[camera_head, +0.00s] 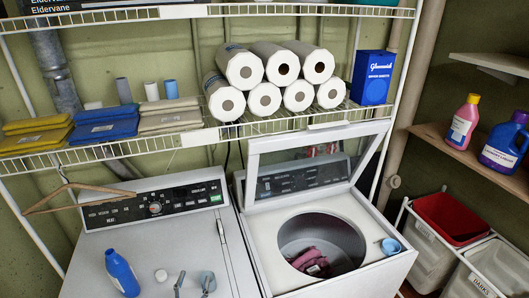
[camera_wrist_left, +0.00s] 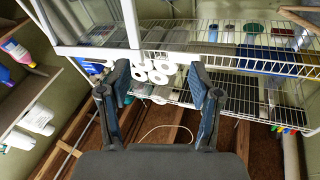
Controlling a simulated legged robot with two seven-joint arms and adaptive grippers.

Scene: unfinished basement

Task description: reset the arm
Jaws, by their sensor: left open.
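My left gripper (camera_head: 194,283) shows at the bottom edge of the head view, its two grey fingertips apart over the closed top of the left white machine (camera_head: 150,245). In the left wrist view my left gripper (camera_wrist_left: 162,85) is open, with nothing between its two dark fingers. Shelves and paper rolls (camera_wrist_left: 155,70) lie beyond the fingers there. The rest of my left arm is out of the head view. My right gripper is in neither view.
A wire shelf (camera_head: 100,152) crosses above. Bins (camera_head: 490,265) stand at right.

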